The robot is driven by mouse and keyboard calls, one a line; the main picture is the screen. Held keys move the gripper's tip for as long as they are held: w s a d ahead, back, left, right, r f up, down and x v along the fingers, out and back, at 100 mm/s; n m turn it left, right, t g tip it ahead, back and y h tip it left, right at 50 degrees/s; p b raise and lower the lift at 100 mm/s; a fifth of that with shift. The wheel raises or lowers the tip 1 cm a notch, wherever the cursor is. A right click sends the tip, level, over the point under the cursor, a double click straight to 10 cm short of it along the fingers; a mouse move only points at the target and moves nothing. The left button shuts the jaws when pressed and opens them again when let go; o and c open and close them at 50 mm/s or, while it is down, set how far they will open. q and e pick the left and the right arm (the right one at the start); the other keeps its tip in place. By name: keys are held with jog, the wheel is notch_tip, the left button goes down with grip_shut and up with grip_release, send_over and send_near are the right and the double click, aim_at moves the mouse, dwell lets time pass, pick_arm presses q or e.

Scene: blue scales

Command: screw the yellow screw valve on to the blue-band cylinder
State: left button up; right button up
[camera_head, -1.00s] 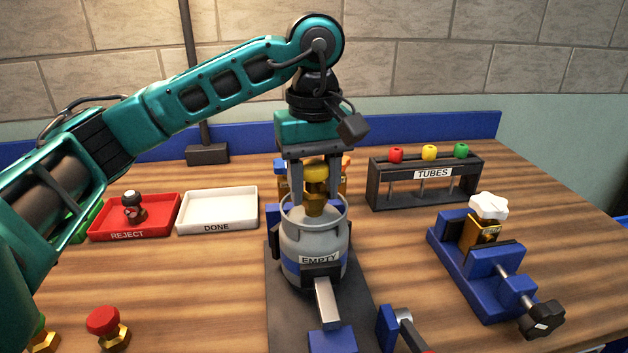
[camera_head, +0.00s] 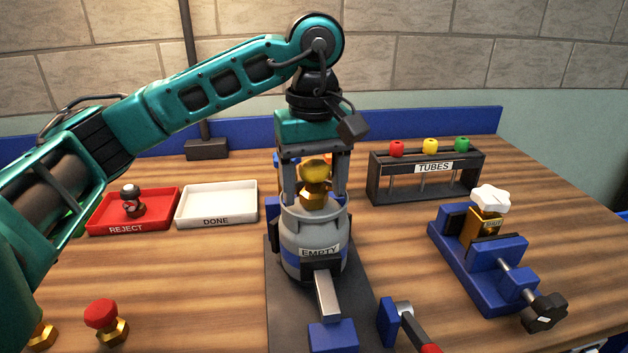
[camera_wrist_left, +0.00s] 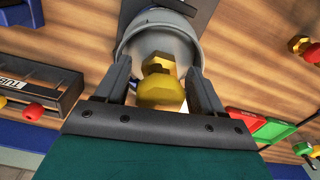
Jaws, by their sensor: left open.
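The yellow screw valve (camera_head: 316,170), with a yellow knob over a brass hex body, is at the top of the grey blue-band cylinder (camera_head: 300,232), inside its collar. The valve looks slightly tilted; its lower end is hidden by the collar, so I cannot tell how it is seated. The cylinder, labelled EMPTY, stands upright in a clamp. My left gripper (camera_head: 316,192) points down over it, open, with one finger on each side of the valve and gaps between. The left wrist view shows the valve (camera_wrist_left: 160,92) between the spread fingers. My right gripper is not in view.
A red REJECT tray (camera_head: 160,221) holding a dark-knobbed valve and an empty white DONE tray (camera_head: 215,208) are left. A TUBES rack (camera_head: 428,182) stands back right. A blue vise (camera_head: 480,262) holds a white-knobbed valve (camera_head: 490,201). A red-knobbed valve (camera_head: 105,318) stands front left.

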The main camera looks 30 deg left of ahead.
aim_at(314, 165)
pick_arm(q)
jog(key=shift+r, duration=0.3)
notch_tip(314, 165, up, 12)
jog(key=p, duration=0.3)
jog(key=shift+f, duration=0.25)
jog(key=shift+r, duration=0.4)
